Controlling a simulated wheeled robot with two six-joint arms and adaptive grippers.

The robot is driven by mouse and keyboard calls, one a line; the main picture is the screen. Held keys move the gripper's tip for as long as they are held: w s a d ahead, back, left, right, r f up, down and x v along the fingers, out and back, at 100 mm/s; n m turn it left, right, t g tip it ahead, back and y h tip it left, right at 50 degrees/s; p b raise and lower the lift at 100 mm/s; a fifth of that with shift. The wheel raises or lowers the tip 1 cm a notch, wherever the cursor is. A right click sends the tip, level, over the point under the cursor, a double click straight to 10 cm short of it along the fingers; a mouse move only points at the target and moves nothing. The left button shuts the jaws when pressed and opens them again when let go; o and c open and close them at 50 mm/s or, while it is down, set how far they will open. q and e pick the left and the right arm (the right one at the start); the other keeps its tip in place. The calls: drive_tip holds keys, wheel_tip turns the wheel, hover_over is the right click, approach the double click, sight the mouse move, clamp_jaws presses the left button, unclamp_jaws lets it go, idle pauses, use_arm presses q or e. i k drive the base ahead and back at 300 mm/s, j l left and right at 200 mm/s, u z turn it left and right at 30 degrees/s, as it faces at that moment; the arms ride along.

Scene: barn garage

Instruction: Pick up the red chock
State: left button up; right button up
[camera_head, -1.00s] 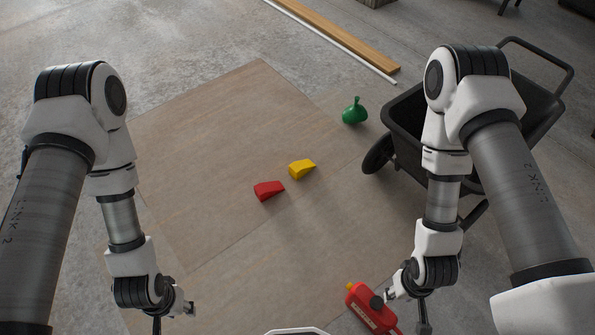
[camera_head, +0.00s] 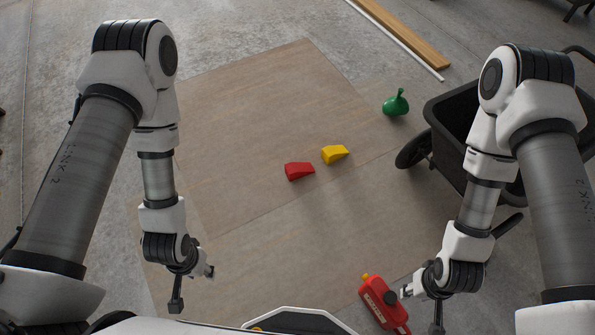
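The red chock (camera_head: 299,171) is a small wedge lying on the brown floor sheet in the middle of the head view. A yellow chock (camera_head: 335,154) lies just to its right and a little farther back, apart from it. My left gripper (camera_head: 194,287) hangs at the lower left, well short of the red chock; its fingers are small and seen from above. My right gripper (camera_head: 421,309) is at the lower right, beside a red bottle, far from the red chock.
The red bottle (camera_head: 377,297) with a yellow cap lies near my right gripper. A black wheelbarrow (camera_head: 447,118) stands at the right. Wood planks (camera_head: 405,32) lie at the back. The brown sheet (camera_head: 240,110) is otherwise clear.

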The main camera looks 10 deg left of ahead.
sight(294, 170)
drive_tip(key=i+j+z, duration=0.3)
drive_tip(key=i+j, duration=0.2)
drive_tip(key=i, duration=0.25)
drive_tip(key=i+j+z, duration=0.3)
drive_tip(key=i+j, duration=0.35)
drive_tip(key=i, duration=0.05)
